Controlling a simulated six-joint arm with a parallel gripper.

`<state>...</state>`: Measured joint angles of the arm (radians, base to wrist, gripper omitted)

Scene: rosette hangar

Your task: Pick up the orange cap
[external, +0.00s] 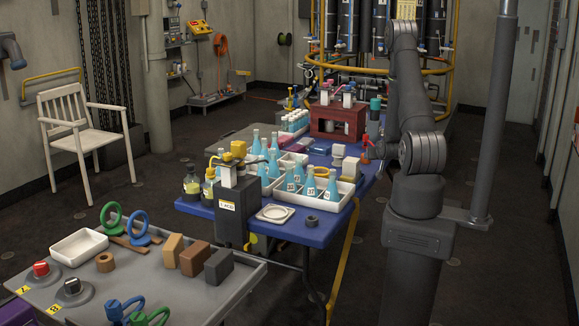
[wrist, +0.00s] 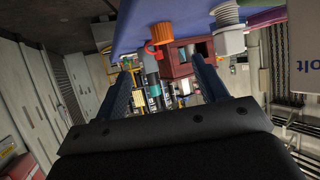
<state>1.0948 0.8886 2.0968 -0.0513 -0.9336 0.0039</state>
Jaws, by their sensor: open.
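The orange cap (wrist: 161,34) shows in the wrist view near the upper middle, against the blue table (wrist: 125,35). It has a wider ridged part and a narrower end. My gripper (wrist: 160,66) is open, with its two dark blue fingers spread left and right. The cap appears between and beyond the fingertips, apart from both, and nothing is between the fingers. In the external view my arm's end is by the right edge of the table, mostly hidden behind my arm. A small red-orange shape shows there, but I cannot tell whether it is the cap.
A dark red rack (external: 337,120) stands at the table's far end. Blue flasks (external: 290,180) in white trays fill the nearer part. White blocks (external: 350,168) sit near the right edge. In the wrist view a grey-white ribbed container (wrist: 228,36) is right of the cap.

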